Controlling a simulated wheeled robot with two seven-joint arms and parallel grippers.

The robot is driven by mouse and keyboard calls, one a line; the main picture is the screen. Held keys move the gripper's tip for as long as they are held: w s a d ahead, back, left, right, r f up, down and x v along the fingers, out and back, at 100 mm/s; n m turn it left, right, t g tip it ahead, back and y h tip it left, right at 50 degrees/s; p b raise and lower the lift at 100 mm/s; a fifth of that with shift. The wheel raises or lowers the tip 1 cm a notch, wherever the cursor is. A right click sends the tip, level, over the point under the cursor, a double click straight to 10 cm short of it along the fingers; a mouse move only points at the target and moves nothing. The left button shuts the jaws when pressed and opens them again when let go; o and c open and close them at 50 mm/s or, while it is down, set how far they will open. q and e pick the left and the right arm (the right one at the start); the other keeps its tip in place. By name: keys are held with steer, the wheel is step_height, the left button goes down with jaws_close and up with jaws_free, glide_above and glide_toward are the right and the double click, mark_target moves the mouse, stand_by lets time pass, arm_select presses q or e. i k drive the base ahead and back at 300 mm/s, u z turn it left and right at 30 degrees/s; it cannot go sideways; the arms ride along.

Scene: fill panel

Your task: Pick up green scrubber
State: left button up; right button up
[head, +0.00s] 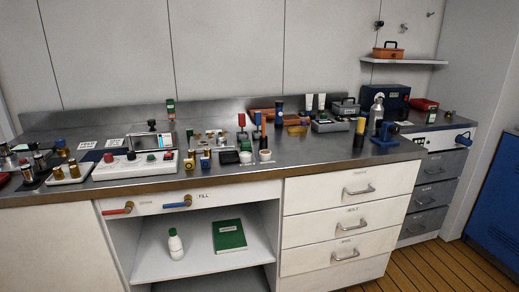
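I cannot tell for certain which thing is the green scrubber. A small green piece (245,145) stands near the counter's front edge, left of a white cup-like roll. A green and red upright item (171,108) stands against the back splash. A flat dark green item with a label (229,235) lies on the open shelf under the counter, beside a white bottle with a green cap (175,244). Neither of my grippers is in view.
The steel counter (330,150) is crowded with small tools, a white button panel (135,165), dark cylinders and boxes. Drawers (350,190) are shut below on the right. The open shelf (200,262) has free room around its two items. Wooden floor lies at lower right.

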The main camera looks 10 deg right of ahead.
mark_target(245, 144)
steer(key=z, duration=1.1)
steer(key=i, duration=0.9)
steer(key=u, duration=0.9)
